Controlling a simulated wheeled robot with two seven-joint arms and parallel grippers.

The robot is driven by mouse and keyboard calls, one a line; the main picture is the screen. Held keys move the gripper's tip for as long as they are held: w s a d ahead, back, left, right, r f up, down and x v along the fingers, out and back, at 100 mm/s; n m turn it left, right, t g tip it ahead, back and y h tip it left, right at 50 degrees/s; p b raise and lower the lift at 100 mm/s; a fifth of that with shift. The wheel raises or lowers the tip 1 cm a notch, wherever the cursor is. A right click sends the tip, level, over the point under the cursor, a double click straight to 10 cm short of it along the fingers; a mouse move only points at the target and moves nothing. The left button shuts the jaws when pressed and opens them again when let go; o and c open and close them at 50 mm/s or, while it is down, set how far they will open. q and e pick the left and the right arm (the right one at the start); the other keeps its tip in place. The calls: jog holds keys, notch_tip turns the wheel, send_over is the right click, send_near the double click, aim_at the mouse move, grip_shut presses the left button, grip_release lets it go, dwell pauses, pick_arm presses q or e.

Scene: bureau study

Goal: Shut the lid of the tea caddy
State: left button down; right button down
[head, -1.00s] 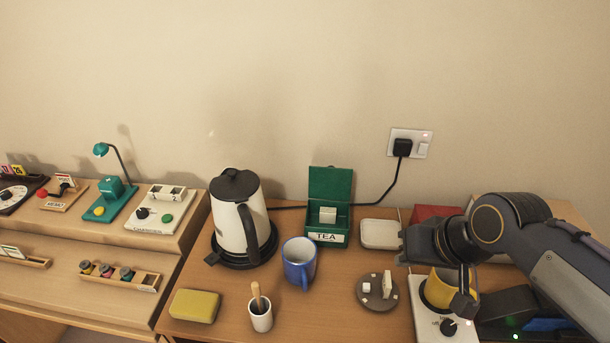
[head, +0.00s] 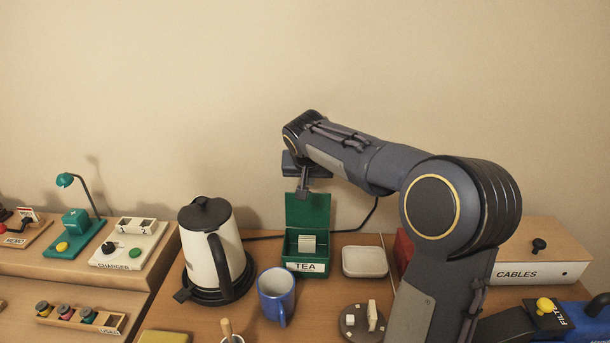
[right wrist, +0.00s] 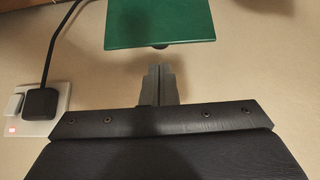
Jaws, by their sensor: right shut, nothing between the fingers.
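The green tea caddy (head: 306,267) stands on the desk near the wall, with a "TEA" label on its front and pale tea bags inside. Its lid (head: 307,212) stands upright at the back, open. My right gripper (head: 303,194) is shut and empty, fingers pointing down at the lid's top edge; whether it touches the lid cannot be told. In the right wrist view the shut fingers (right wrist: 158,72) are just short of the green lid (right wrist: 160,22), with a gap visible. My left gripper is not in view.
A kettle (head: 209,245) and a blue mug (head: 276,297) stand left of the caddy. A white dish (head: 365,262) lies just right of it. A cable runs behind it to a wall socket (right wrist: 37,107). A CABLES box (head: 510,276) stands far right.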

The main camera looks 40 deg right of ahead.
aim_at(308, 207)
jog(key=x, duration=0.5)
jog(key=shift+f, duration=0.1)
jog(key=shift+d, duration=0.1)
